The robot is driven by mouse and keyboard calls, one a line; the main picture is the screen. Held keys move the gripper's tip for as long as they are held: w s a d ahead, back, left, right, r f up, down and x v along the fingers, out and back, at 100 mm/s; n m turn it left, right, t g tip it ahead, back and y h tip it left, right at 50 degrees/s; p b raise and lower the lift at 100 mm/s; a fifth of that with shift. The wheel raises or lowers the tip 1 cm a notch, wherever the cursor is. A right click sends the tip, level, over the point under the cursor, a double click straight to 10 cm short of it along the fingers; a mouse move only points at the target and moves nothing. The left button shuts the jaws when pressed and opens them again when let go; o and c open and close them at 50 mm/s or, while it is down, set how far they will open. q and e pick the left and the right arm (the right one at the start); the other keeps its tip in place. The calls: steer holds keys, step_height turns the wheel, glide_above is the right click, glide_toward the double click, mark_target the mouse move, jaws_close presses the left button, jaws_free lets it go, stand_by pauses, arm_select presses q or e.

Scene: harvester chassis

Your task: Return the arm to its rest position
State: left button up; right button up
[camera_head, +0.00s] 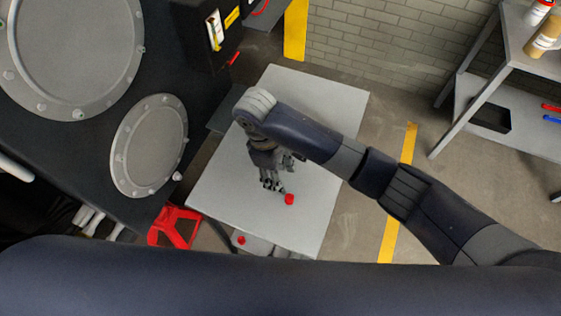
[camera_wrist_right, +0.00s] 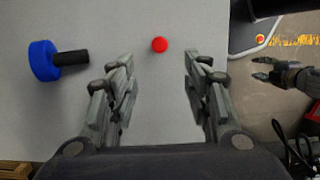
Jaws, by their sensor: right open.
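My right arm reaches in from the right in the head view, bent over a light grey tabletop (camera_head: 310,230). Its gripper (camera_head: 272,186) points down above the tabletop. In the right wrist view my right gripper (camera_wrist_right: 158,72) is open, with nothing between its fingers. A small red round piece (camera_head: 289,199) lies beside the fingertips; it also shows beyond them in the wrist view (camera_wrist_right: 160,44). My left gripper (camera_wrist_right: 264,70) shows small at the right of the wrist view; its jaw opening is unclear. The head view does not show it.
A blue knob with a black shaft (camera_wrist_right: 43,60) lies left of the fingers in the wrist view. A dark chassis with round grey covers (camera_head: 149,146) stands left of the table. A red stand (camera_head: 174,227) is below it. A grey shelf (camera_head: 470,80) stands at right.

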steer(key=s+a+f+m+y, duration=0.2)
steer(key=s+m+y, duration=0.25)
steer(key=s, duration=0.25)
steer(key=s+d+r+m+t+h, duration=0.15)
steer(key=s+d+m, duration=0.25)
steer(key=d, duration=0.9)
steer(key=s+d+m+t, duration=0.3)
steer(key=s+d+m, duration=0.1)
steer(key=d, duration=0.8)
step_height(320, 180, down, 28)
steer(key=s+g+b, duration=0.2)
steer(key=b, duration=0.1)
steer(key=s+d+f+b, duration=0.3)
steer(key=s+f, duration=1.4)
steer(key=f, duration=0.3)
steer(key=shift+d+f+g+h, duration=0.15)
steer(key=shift+d+g+h, duration=0.05)
steer(key=shift+g+h, duration=0.2)
